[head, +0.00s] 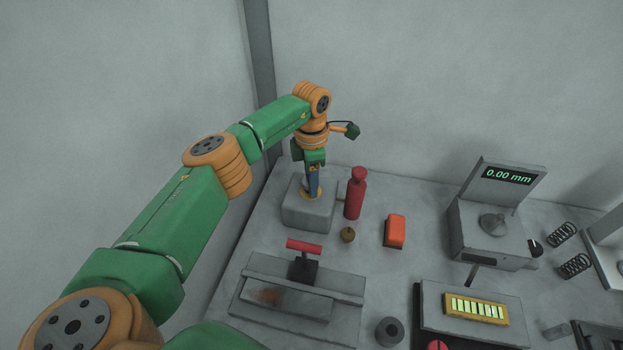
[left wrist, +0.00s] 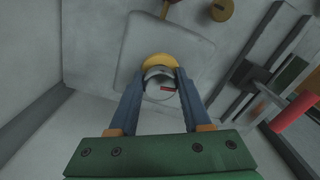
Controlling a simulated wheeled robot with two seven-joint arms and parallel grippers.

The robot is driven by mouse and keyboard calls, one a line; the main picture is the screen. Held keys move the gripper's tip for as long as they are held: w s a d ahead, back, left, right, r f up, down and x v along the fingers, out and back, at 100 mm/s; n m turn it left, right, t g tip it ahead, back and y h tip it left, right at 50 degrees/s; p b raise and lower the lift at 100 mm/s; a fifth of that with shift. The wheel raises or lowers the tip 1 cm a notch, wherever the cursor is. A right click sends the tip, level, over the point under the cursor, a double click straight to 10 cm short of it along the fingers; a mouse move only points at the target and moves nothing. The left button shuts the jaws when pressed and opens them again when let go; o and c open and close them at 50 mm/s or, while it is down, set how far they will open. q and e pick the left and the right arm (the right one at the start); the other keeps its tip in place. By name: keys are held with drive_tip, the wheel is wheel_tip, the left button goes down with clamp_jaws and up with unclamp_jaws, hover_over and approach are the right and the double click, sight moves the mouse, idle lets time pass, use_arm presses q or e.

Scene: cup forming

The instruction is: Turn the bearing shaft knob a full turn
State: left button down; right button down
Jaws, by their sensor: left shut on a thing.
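The bearing block (head: 305,216) is a grey box at the back left of the table, with a brass ring (head: 302,193) on its top. My left gripper (head: 312,191) points down at this ring from above. In the left wrist view the two blue fingers of the gripper (left wrist: 161,82) stand on either side of a round grey knob (left wrist: 158,74) with a red mark, and are shut on it. The brass ring (left wrist: 158,60) shows just beyond the knob. In the head view the fingers hide the knob. My right gripper is not in view.
A red bottle (head: 355,196) stands close right of the block. A small brass knob (head: 348,235) and an orange box (head: 395,231) lie nearby. A grey fixture with a red handle (head: 304,246) is in front. A gauge reading 0.00 mm (head: 508,175) stands at right.

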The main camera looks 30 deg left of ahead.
use_arm(q)
drive_tip(key=n, duration=0.5)
drive_tip(key=shift+a+r+n+p, duration=0.1)
drive_tip(key=shift+n+p, duration=0.2)
drive_tip(key=n+p, duration=0.1)
drive_tip(key=n, duration=0.3)
drive_tip(key=shift+n, duration=0.3)
drive_tip(key=n+p, duration=0.1)
drive_tip(key=n, duration=0.3)
drive_tip(key=n+p, duration=0.1)
drive_tip(key=n, duration=0.4)
drive_tip(key=shift+p, duration=0.35)
drive_tip(key=n+p, duration=0.1)
drive_tip(key=n, duration=0.3)
drive_tip(key=shift+a+n+p, duration=0.1)
drive_tip(key=shift+n+p, duration=0.2)
drive_tip(key=shift+p, duration=0.05)
drive_tip(key=n+p, duration=0.1)
drive_tip(key=n, duration=0.2)
drive_tip(key=shift+n, duration=0.3)
drive_tip(key=n+p, duration=0.1)
drive_tip(key=n, duration=0.2)
drive_tip(key=shift+n, duration=1.4)
drive_tip(key=shift+n, duration=0.3)
